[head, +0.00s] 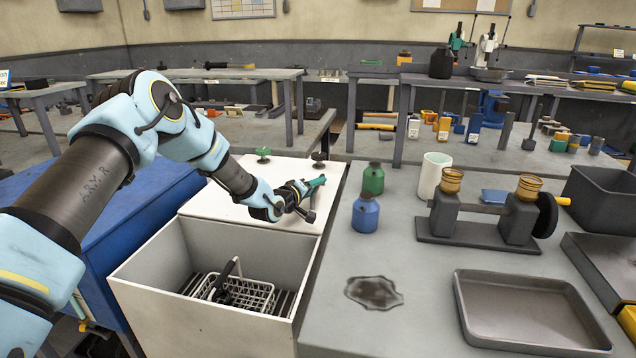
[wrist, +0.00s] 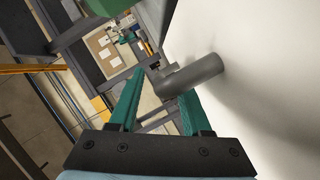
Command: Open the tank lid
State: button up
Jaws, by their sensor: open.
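The white tank (head: 205,318) stands left of the grey bench in the head view. Its front part is open at the top, and a wire basket (head: 245,292) shows inside. A flat white lid panel (head: 225,207) covers the rear part. My gripper (head: 318,182) is over the panel's right side, its teal fingers apart and empty. In the wrist view a grey bent bar handle (wrist: 195,74) stands out from a white surface (wrist: 275,65). Its end lies between and just beyond my fingertips (wrist: 160,85); I cannot tell whether they touch.
A green knob (head: 263,153) and a dark knob (head: 319,159) are at the tank's back edge. On the bench are a green bottle (head: 373,179), a blue bottle (head: 365,214), a white cylinder (head: 432,174), a dark fixture (head: 480,230) and an empty tray (head: 525,325).

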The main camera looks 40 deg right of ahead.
jog(key=shift+w+d+f, duration=0.15)
jog(key=shift+d+f, duration=0.05)
jog(key=shift+d, duration=0.5)
grip_shut()
dwell(1.1)
